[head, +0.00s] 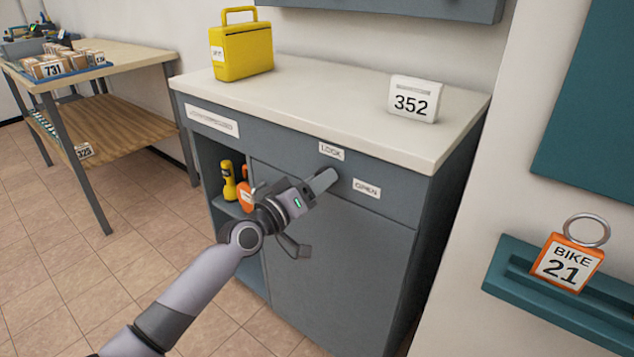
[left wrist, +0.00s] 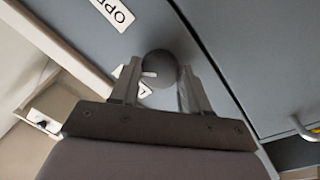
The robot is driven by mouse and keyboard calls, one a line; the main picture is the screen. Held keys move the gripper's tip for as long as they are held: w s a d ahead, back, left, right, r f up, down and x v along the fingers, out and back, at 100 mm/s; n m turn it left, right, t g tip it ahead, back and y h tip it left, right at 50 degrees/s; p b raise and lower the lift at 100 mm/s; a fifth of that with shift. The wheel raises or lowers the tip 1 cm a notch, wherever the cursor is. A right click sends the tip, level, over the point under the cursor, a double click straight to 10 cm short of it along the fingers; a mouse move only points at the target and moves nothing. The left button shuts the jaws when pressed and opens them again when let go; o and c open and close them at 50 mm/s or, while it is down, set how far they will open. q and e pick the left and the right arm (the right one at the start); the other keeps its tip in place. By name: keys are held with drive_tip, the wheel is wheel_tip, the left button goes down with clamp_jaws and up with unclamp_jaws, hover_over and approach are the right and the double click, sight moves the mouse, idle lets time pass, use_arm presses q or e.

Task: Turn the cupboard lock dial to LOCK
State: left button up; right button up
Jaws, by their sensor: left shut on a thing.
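The lock dial (left wrist: 158,66) is a dark round knob on the grey cupboard front, with a white pointer mark. In the left wrist view it sits between the two fingers of my left gripper (left wrist: 160,82), which is shut on it. The pointer faces left and slightly down, toward a label partly hidden by a finger. In the head view my left gripper (head: 323,181) covers the dial. The LOCK label (head: 331,151) is above the fingers and the OPEN label (head: 366,188) is to their right. My right gripper is not in view.
The cupboard's pale top (head: 300,98) holds a yellow box (head: 243,52) and a white 352 block (head: 413,101). An open shelf with a yellow torch (head: 229,180) is left of my gripper. A teal wall ledge (head: 540,297) with a BIKE 21 tag (head: 567,263) is at right.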

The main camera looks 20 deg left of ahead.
use_arm(q)
drive_tip(key=shift+s+d+f+n+t+y+p, duration=0.1)
drive_tip(key=shift+n+t+y+p, duration=0.25)
drive_tip(key=shift+n, duration=1.9)
drive_tip(key=shift+f+n+t+y+p, duration=0.15)
drive_tip(key=shift+n+p, duration=0.3)
drive_tip(key=shift+n, duration=1.8)
drive_tip(key=o, duration=1.1)
drive_tip(key=shift+r, duration=0.1)
drive_tip(key=shift+c, duration=0.2)
drive_tip(key=shift+s, duration=0.1)
drive_tip(key=v, duration=0.7)
drive_tip(key=shift+p, duration=0.4)
